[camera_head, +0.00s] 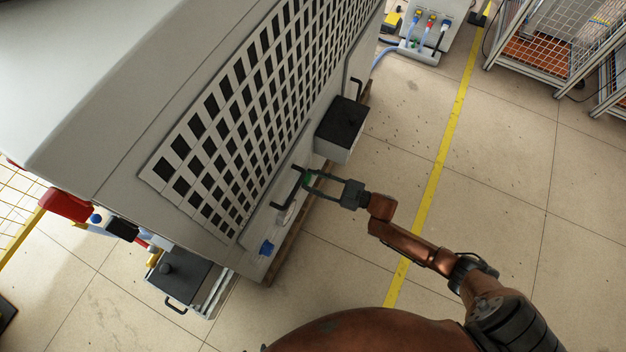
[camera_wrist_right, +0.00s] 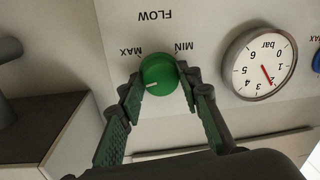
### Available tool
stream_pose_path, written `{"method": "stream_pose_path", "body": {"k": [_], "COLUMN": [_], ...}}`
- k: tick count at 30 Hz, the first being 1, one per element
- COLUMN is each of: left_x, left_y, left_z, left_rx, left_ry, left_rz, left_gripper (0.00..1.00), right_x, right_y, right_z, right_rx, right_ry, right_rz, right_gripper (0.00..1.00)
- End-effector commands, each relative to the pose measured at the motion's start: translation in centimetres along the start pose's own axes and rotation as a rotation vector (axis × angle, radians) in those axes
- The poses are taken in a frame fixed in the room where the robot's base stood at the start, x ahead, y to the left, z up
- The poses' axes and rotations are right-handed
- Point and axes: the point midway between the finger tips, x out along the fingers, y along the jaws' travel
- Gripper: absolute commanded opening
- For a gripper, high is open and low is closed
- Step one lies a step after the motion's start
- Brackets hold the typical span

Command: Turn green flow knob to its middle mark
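The green flow knob (camera_wrist_right: 159,72) sits on a light panel below the upside-down word FLOW in the right wrist view. MIN is at its upper right and MAX at its upper left. Its white pointer line lies on the left part of its face, pointing left and slightly down. My right gripper (camera_wrist_right: 160,78) has one fingertip on each side of the knob, both appearing to touch its rim. In the head view my right gripper (camera_head: 309,180) reaches the machine's lower side, where a bit of green shows. The area below the knob is partly hidden. My left gripper is out of view.
A pressure gauge (camera_wrist_right: 260,62) is right of the knob, with a blue knob (camera_wrist_right: 317,62) beyond. A dark-topped box (camera_head: 340,123) juts out near my right gripper. A blue knob (camera_head: 266,248) is lower on the machine. Open floor (camera_head: 400,120) lies to the right.

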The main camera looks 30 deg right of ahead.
Motion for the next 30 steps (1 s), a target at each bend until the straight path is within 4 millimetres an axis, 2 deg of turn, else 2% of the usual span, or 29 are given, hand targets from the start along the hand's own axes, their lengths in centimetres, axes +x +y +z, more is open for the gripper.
{"method": "stream_pose_path", "body": {"k": [2,9,20,30], "left_x": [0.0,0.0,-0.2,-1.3], "left_y": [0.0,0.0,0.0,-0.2], "left_z": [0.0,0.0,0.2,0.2], "left_rx": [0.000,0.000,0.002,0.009], "left_ry": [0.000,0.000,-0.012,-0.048], "left_rz": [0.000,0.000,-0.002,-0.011], "left_gripper": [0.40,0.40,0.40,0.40], "right_x": [0.0,-0.1,-0.1,-0.1], "right_y": [0.0,0.0,0.1,0.1], "right_z": [0.0,0.0,0.0,-0.1], "right_rx": [0.000,0.000,-0.057,-0.306], "right_ry": [0.000,-0.001,-0.006,-0.027], "right_rz": [0.000,0.001,0.001,-0.002], "right_gripper": [0.25,0.08,0.08,0.08]}}
